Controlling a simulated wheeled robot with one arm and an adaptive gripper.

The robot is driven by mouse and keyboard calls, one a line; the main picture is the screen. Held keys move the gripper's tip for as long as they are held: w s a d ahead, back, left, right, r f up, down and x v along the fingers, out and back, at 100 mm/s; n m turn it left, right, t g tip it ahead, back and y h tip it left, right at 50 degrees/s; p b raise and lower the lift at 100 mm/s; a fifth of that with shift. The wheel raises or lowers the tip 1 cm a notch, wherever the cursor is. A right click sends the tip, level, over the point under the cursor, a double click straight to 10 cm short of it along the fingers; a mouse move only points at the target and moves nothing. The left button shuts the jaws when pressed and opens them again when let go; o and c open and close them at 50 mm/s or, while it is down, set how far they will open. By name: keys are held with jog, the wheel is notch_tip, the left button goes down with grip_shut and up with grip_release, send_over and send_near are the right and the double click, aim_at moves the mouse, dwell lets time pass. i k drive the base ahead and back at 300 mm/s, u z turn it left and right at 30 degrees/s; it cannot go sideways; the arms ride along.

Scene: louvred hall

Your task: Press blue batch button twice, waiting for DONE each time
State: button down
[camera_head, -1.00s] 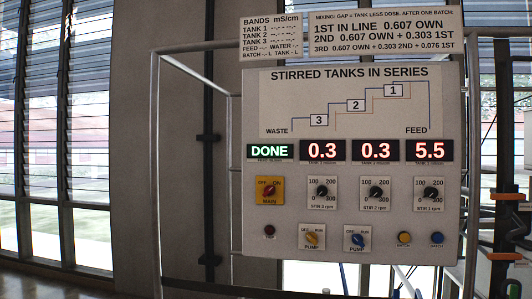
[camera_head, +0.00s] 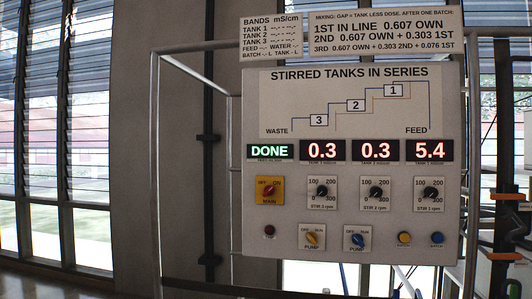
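The blue batch button (camera_head: 437,239) is at the lower right of the upright control panel (camera_head: 250,215), with a yellow batch button (camera_head: 404,239) just left of it. The status display (camera_head: 270,151) reads DONE in green. Three red displays beside it read 0.3 (camera_head: 322,150), 0.3 (camera_head: 376,150) and 5.4 (camera_head: 430,150). My gripper is not in view, and nothing covers the buttons.
The panel also carries a red main switch (camera_head: 270,190), three black stir knobs, and yellow (camera_head: 312,238) and blue (camera_head: 356,239) pump knobs. A metal frame surrounds the panel. Pipes with orange fittings (camera_head: 508,196) stand at the right edge. Louvred windows are on the left.

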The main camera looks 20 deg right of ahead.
aim_at(438, 238)
jog(key=u, duration=1.45)
jog(key=k, duration=0.95)
jog(key=z, duration=1.85)
jog(key=i, duration=0.5)
jog(key=u, duration=0.05)
